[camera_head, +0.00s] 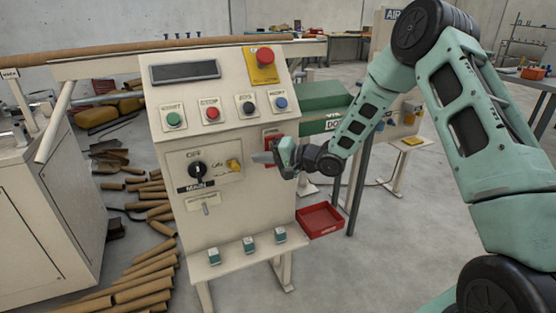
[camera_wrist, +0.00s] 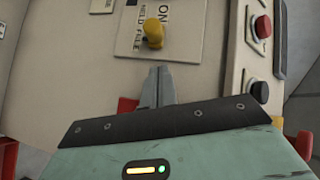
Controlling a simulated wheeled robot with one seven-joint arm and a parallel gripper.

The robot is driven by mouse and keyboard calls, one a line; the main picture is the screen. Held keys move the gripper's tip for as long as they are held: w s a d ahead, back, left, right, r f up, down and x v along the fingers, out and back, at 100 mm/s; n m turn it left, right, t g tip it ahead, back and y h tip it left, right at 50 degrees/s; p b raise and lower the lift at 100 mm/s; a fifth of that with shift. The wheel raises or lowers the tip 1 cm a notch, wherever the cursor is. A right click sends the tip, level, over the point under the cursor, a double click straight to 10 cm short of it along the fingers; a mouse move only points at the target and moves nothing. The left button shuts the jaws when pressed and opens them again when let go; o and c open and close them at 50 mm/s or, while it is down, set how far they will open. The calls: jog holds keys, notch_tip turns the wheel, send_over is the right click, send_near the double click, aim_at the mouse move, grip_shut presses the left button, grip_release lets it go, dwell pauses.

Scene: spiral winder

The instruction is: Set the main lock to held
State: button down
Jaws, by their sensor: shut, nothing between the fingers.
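The control panel (camera_head: 240,215) of the winder stands in the middle of the head view. On its front plate is a black main switch (camera_head: 197,170) marked MAIN, with OFF above it. A small yellow lock piece (camera_head: 234,165) sits to its right, and it also shows in the wrist view (camera_wrist: 153,33) on a plate with ON and what seems to read HELD and FREE. Which mark it points to is hard to tell. My gripper (camera_head: 262,157) is to the right of the yellow piece. In the wrist view its fingertips (camera_wrist: 160,72) are together and empty, just short of it.
A row of push buttons (camera_head: 211,113) and a red mushroom stop (camera_head: 265,55) are above. A small lever (camera_head: 205,205) and several green-topped pieces (camera_head: 249,245) are below. A red tray (camera_head: 319,221) is low at the right; cardboard tubes (camera_head: 150,275) lie at the left.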

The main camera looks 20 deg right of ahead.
aim_at(234, 166)
jog(key=a, duration=0.1)
jog(key=a+f, duration=0.1)
jog(key=a, duration=0.1)
jog(key=shift+s+a, duration=0.15)
jog(key=shift+a, duration=0.05)
jog(key=shift+a+p, duration=0.65)
jog(key=shift+a, duration=1.9)
